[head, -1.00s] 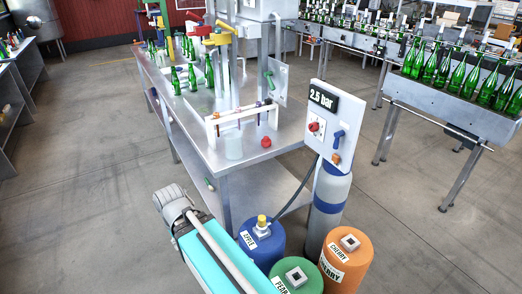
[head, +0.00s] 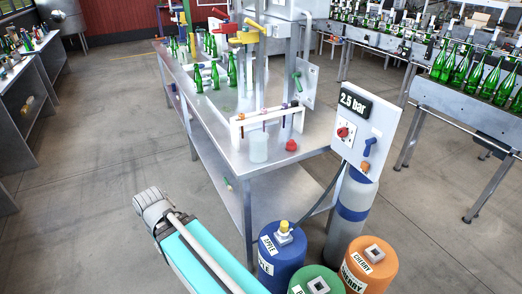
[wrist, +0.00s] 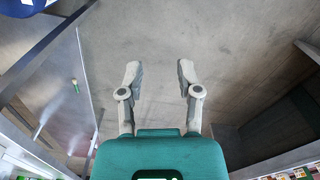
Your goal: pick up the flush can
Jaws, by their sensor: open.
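I cannot tell for sure which thing is the flush can, as no label with that name is readable. Three kegs stand on the floor in the head view: a blue one marked apple (head: 283,262), a green one (head: 313,282) partly cut off, and an orange one marked cherry (head: 370,267). A whitish translucent cup (head: 259,149) stands on the steel bench (head: 310,146). My gripper (wrist: 159,73) is open and empty in the wrist view, over bare floor, with nothing between its fingers.
A grey cylinder (head: 350,212) with a 2.5 bar panel (head: 365,125) stands at the bench's near right corner. A white rack (head: 268,118) and several green bottles (head: 232,70) are on the bench. A bottle conveyor (head: 465,110) is at right. Floor at left is open.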

